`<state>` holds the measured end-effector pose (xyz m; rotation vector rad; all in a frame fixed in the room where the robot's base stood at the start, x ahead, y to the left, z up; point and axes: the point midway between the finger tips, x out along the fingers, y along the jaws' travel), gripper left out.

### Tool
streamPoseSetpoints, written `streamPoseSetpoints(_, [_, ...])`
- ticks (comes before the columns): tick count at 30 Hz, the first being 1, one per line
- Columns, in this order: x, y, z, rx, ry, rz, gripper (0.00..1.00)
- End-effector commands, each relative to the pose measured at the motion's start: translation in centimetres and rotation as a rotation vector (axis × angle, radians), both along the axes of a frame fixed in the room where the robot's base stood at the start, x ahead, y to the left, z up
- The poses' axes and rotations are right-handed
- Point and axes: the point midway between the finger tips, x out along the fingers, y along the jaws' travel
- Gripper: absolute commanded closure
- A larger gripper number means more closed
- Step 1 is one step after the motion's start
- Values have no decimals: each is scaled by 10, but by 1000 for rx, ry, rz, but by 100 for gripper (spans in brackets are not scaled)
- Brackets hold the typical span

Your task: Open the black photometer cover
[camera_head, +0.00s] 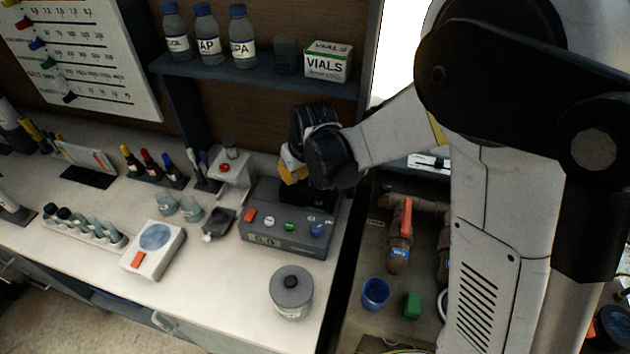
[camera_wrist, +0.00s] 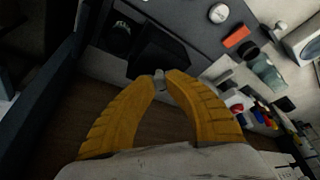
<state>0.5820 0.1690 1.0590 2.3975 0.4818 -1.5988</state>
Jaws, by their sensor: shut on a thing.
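The photometer (camera_head: 285,243) is a dark grey box with coloured buttons and a small display, at the right end of the white counter. Its black cover (camera_head: 296,193) shows at the rear of its top, partly hidden by my gripper (camera_head: 293,172). In the wrist view the cover (camera_wrist: 145,50) is a dark angular plate. The yellow fingers of my gripper (camera_wrist: 163,76) are shut on a small grey tab (camera_wrist: 159,77) at its edge. How far the cover is tilted is hard to tell.
A lidded grey jar (camera_head: 291,292) stands in front of the photometer. A white scale (camera_head: 154,248) and a small black tray (camera_head: 218,223) lie to its left. A shelf (camera_head: 260,72) with bottles and a vials box hangs above. The sunken area right of the counter holds pipes.

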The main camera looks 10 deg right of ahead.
Motion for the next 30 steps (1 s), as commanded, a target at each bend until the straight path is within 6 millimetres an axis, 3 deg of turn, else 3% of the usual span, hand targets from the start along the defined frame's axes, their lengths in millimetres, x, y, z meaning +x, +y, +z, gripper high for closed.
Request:
streamPoseSetpoints(3, [9, 23, -2, -1, 3, 2, 100])
streamPoseSetpoints(6, [13, 34, -2, -1, 3, 2, 100])
streamPoseSetpoints(16, [14, 36, -1, -1, 3, -1, 100])
streamPoseSetpoints(17, [13, 36, -1, -1, 3, -1, 80])
streamPoseSetpoints(19, [14, 36, -1, -1, 3, -1, 58])
streamPoseSetpoints(30, [13, 36, 2, 0, 2, -1, 55])
